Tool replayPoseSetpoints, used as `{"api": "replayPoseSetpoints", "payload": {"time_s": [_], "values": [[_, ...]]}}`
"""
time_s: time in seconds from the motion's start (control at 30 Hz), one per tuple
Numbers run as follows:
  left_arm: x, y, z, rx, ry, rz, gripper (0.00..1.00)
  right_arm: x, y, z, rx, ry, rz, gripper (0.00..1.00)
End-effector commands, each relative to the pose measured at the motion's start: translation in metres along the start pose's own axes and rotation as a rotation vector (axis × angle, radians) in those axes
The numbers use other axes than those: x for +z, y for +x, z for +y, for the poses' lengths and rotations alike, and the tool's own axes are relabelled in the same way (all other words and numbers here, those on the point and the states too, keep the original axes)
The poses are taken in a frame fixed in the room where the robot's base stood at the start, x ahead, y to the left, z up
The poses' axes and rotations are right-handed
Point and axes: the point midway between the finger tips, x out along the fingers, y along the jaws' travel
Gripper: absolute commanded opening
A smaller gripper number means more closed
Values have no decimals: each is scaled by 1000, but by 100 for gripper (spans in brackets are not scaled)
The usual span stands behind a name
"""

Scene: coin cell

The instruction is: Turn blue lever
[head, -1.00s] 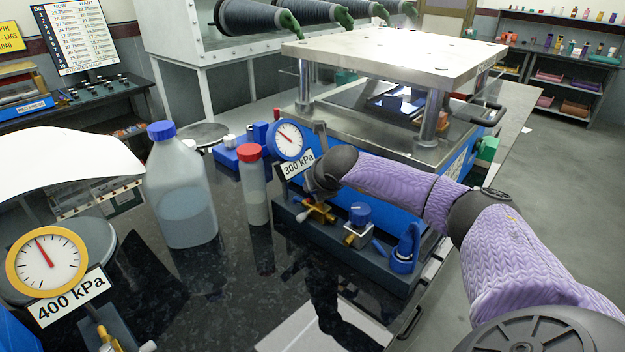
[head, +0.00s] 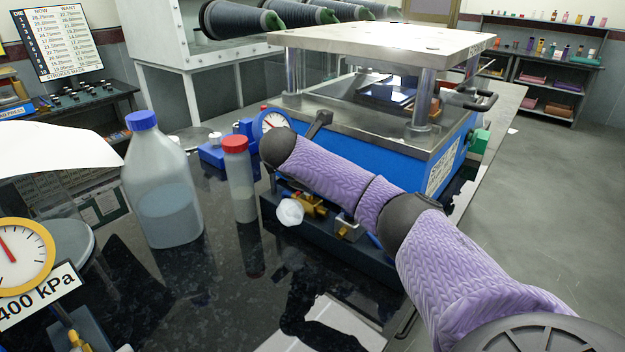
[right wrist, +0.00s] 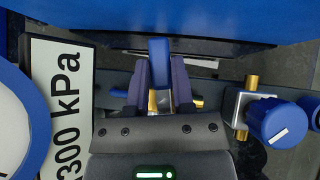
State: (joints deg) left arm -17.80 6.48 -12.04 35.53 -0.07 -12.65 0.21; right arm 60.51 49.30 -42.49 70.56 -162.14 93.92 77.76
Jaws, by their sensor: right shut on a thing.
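The blue lever (right wrist: 159,58) stands upright in the right wrist view, between the two dark fingers of my right gripper (right wrist: 161,82). The gripper is shut on the lever, with a finger on each side. A brass and metal valve body (right wrist: 158,100) shows partly below the lever. In the head view my purple right arm reaches over the blue press unit's front, and its own wrist and forearm hide the lever and fingers. My left gripper is in neither view.
A blue knob (right wrist: 280,122) on a brass valve sits right of the gripper; the 300 kPa sign (right wrist: 62,105) is at left. A red-capped bottle (head: 239,180) and a larger blue-capped bottle (head: 163,190) stand close by. The press (head: 390,40) rises behind the arm.

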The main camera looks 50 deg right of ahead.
Motion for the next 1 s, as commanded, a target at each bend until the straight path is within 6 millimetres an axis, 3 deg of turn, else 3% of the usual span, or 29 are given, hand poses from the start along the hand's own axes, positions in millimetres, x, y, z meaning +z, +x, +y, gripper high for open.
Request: {"api": "replayPoseSetpoints", "payload": {"time_s": [0.4, 0.97, 1.0], "values": [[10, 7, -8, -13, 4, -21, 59, -2, 0, -4, -125, 122, 2, 0], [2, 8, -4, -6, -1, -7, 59, -1, 0, -6, -145, 141, 3, 0], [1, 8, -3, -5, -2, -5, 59, -2, 0, -6, -144, 141, 3, 34]]}}
